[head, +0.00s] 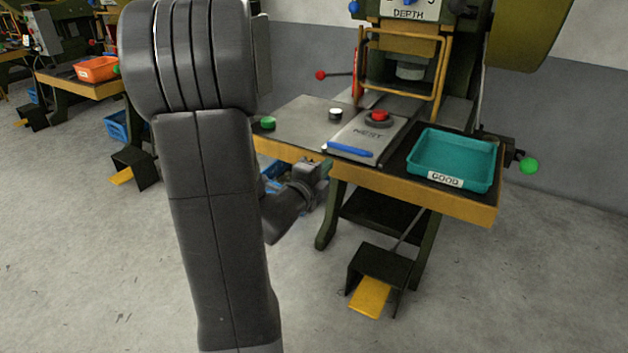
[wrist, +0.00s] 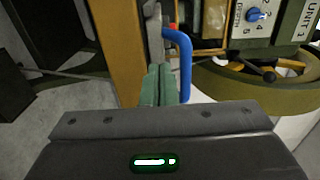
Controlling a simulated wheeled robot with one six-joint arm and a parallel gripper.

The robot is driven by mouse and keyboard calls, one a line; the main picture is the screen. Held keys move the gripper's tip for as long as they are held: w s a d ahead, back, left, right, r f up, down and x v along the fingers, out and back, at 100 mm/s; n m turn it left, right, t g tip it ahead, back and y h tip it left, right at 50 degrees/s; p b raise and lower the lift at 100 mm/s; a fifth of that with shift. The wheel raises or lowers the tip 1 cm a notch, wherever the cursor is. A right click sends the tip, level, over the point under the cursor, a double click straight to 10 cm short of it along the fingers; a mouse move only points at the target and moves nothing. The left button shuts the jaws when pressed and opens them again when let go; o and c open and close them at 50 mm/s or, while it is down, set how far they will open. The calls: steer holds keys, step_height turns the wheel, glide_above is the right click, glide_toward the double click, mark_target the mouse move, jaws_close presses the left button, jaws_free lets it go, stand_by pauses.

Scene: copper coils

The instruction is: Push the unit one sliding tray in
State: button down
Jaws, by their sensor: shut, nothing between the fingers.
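The sliding tray (head: 368,130) is a grey plate marked NEST on the press table, with a blue bar handle (head: 349,150) along its front end. It lies forward of the press opening, near the table's front edge. A red piece (head: 380,115) sits on a dark round seat on it. In the wrist view, the blue handle (wrist: 185,68) stands just right of my gripper (wrist: 160,72), whose green fingers are together and empty. In the head view, my gripper (head: 326,168) is at the table's front edge, below and left of the handle; contact cannot be told.
The press with its yellow guard frame (head: 442,72) stands behind the tray. A teal GOOD bin (head: 455,155) is on the right, and green and white buttons are on the left. A pedal (head: 369,297) is on the floor. A UNIT 1 panel (wrist: 311,22) shows in the wrist view.

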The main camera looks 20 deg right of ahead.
mark_target(341, 152)
steer(key=x, duration=0.5)
steer(key=shift+w+d+b, duration=0.25)
steer(key=shift+b, duration=0.05)
steer(key=b+x, duration=0.1)
steer(key=x, duration=0.3)
steer(key=shift+f, duration=0.15)
steer(key=shift+w+d, duration=0.15)
